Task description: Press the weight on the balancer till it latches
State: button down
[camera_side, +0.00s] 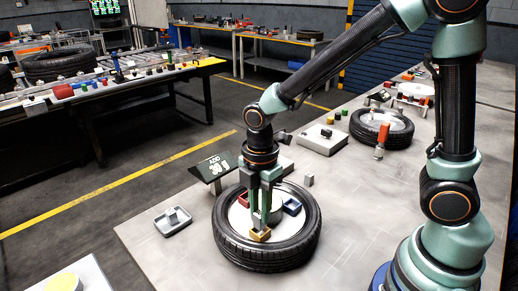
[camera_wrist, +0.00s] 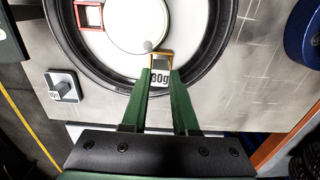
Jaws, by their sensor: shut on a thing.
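The balancer is a black tyre (camera_side: 268,262) lying flat around a white disc, with red, blue (camera_side: 291,206) and yellow (camera_side: 260,236) square frames on it. My gripper (camera_side: 261,220) points straight down over the near side of the disc. In the wrist view my gripper (camera_wrist: 160,82) is shut on a grey weight (camera_wrist: 160,77) whose label ends in "0g", its first part unclear. The weight is at the yellow frame (camera_wrist: 164,55); whether it is fully seated cannot be told. The red frame (camera_wrist: 89,16) is empty.
A second weight (camera_side: 172,213) sits in a small grey tray left of the tyre. A dark "ADD" sign (camera_side: 212,168) stands behind it. A small grey block (camera_side: 309,180) and a white box (camera_side: 322,140) are behind the tyre. Another tyre (camera_side: 381,131) lies farther back.

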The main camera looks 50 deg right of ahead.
jog(key=shift+f, duration=1.05)
jog(key=c, duration=1.5)
grip_release()
grip_shut()
jog(key=shift+f, duration=0.4)
jog(key=o, duration=0.9)
grip_release()
